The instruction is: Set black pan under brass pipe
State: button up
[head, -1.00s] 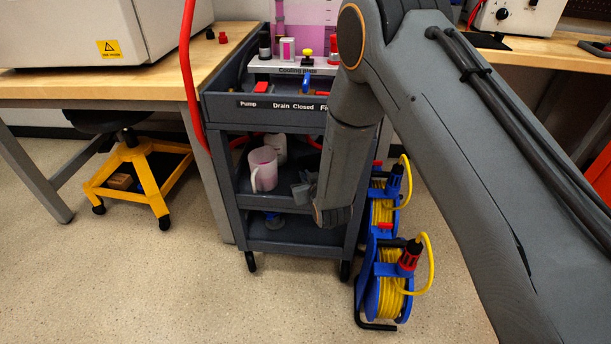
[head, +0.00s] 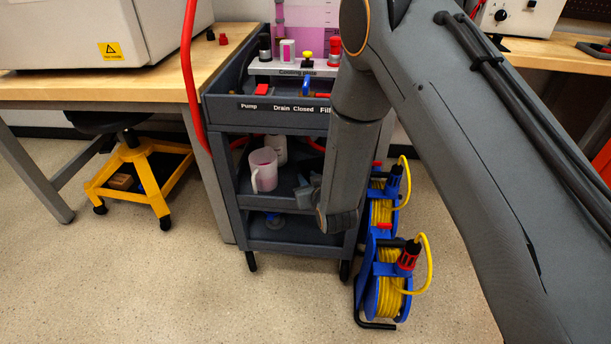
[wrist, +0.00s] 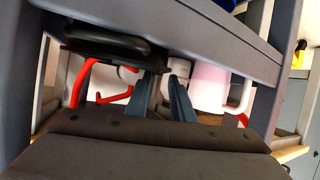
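My gripper (wrist: 166,85) reaches into the cart's middle shelf space. In the wrist view its two blue-grey fingers stand apart with a narrow gap and nothing clearly between them. A dark round, flat thing, likely the black pan (wrist: 105,42), is just beyond and beside the left finger; I cannot tell whether they touch. In the head view my arm hides most of that spot.
A pinkish jug (head: 263,170) stands on the middle shelf of the grey cart (head: 226,107), left of my gripper; it also shows in the wrist view (wrist: 208,88). A white bottle (head: 276,149) is behind it. A red hose (head: 186,75) hangs left. Yellow cable reels (head: 388,296) stand right.

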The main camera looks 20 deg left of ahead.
jog(key=p+v, duration=0.1)
jog(key=v, duration=0.7)
jog(key=shift+s+d, duration=0.2)
jog(key=shift+s, duration=0.1)
jog(key=shift+r, duration=0.15)
jog(key=s+d+r+m+g+h, duration=0.3)
jog(key=d+r+g+h, duration=0.15)
jog(key=d+r, duration=0.85)
jog(key=s+d+r+g, duration=0.2)
jog(key=s+d+r, duration=0.1)
jog(key=s+d, duration=0.2)
jog(key=s+d+r+m+g+h, duration=0.1)
jog(key=s+d+r, duration=0.3)
jog(key=s, duration=0.5)
jog(key=s+d+r+g+h, duration=0.1)
jog(key=s+d+r+g, duration=0.2)
jog(key=s, duration=0.5)
jog(key=d+r, duration=0.1)
jog(key=d, duration=0.1)
jog(key=shift+d+r+m+g, duration=0.25)
jog(key=shift+d+m+g, duration=0.05)
jog(key=shift+d+g, duration=0.05)
jog(key=shift+w, duration=0.1)
